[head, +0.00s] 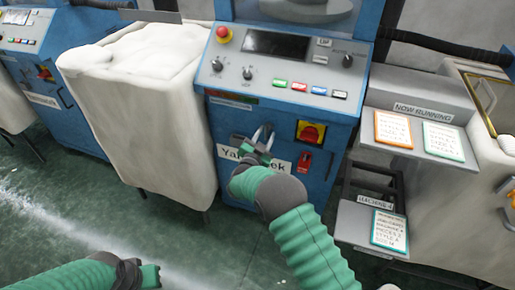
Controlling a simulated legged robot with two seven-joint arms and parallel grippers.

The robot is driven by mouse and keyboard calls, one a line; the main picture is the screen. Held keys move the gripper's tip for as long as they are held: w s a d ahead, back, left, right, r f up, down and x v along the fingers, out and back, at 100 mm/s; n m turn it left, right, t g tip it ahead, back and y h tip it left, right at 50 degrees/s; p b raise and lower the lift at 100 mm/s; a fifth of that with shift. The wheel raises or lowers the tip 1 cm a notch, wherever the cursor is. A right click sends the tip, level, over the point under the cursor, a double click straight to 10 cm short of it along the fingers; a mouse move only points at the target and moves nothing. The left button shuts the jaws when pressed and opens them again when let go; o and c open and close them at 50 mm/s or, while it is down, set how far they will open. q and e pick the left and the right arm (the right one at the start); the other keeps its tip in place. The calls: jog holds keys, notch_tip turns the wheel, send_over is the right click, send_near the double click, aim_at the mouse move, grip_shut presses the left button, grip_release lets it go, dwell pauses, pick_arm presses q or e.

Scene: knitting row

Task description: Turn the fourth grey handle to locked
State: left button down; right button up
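A grey handle (262,133) sits on the front of the blue machine (228,126), just above a partly covered white name label (228,153). My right gripper (257,148) is at the front panel, right at this handle, and hides its lower part. I cannot tell whether its fingers are closed on the handle or only beside it. No locked or unlocked marking is readable. My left gripper (150,275) is low at the bottom left, over the green floor and away from the machine. Its fingers are too unclear to judge.
A red-and-yellow switch (310,132) and a small red switch (305,161) are right of the handle. A white fabric-filled bin (150,125) stands close on the left. A grey sign stand (420,110) is on the right. Open floor (60,215) lies at lower left.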

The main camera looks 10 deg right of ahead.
jog(key=p+v, duration=0.2)
jog(key=v, duration=1.3)
jog(key=shift+a, duration=0.2)
jog(key=shift+f, duration=0.15)
jog(key=s+d+n+g+y, duration=0.4)
jog(key=s+n+g+y, duration=0.15)
jog(key=s, duration=0.85)
jog(key=s+d+n+g+y, duration=0.3)
jog(key=s+n+g+y, duration=0.3)
jog(key=s, duration=0.8)
notch_tip(320, 180, up, 19)
jog(key=h+p, duration=0.1)
jog(key=p, duration=2)
jog(key=shift+r+g, duration=0.2)
jog(key=shift+g, duration=0.25)
